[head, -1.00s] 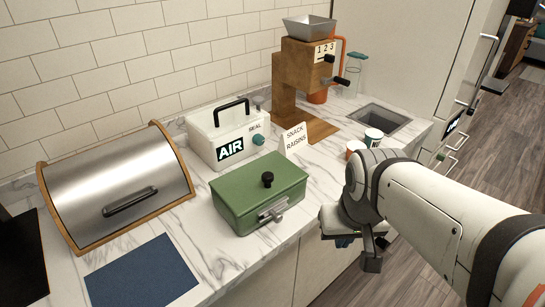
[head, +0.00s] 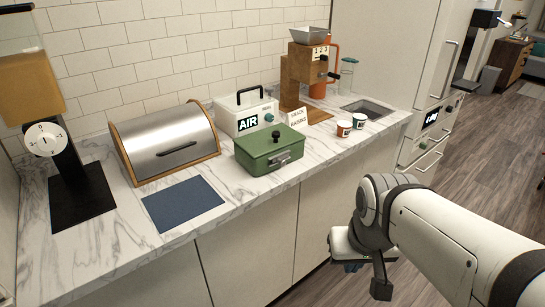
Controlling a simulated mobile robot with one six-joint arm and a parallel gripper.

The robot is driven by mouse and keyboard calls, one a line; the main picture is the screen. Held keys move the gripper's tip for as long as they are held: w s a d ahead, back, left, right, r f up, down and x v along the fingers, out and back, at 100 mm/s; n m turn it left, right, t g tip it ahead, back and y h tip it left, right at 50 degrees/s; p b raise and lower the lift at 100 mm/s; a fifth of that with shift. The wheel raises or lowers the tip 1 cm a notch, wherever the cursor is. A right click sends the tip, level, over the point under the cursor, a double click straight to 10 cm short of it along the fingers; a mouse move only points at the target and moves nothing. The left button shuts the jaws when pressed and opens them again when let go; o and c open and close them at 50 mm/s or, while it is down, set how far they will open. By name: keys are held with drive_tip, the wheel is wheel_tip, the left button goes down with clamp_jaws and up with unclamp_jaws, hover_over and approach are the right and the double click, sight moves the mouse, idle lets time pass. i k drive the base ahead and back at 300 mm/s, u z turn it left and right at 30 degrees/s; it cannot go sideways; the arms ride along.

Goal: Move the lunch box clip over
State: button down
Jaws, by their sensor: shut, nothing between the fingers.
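The green lunch box (head: 262,154) stands on the marble counter with its lid down and a black knob on top. Its grey metal clip (head: 281,160) is on the front face, towards the counter's front edge. My gripper (head: 368,272) is in front of the counter and lower than its top, well apart from the lunch box to the right. It points down and looks shut and empty, though its fingers are small and partly hidden by my wrist.
A blue mat (head: 183,203) and a steel bread bin (head: 165,142) are left of the box. Behind it are a white AIR device (head: 243,118) and a snack raisins card (head: 297,118). Two small cups (head: 344,128), a wooden grinder (head: 300,76) and a sink (head: 368,109) are right. Floor is free in front.

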sight(282, 162)
drive_tip(key=u, duration=0.05)
drive_tip(key=k, duration=0.25)
drive_tip(key=z, duration=0.45)
drive_tip(key=i, duration=1.65)
drive_tip(key=u, duration=0.65)
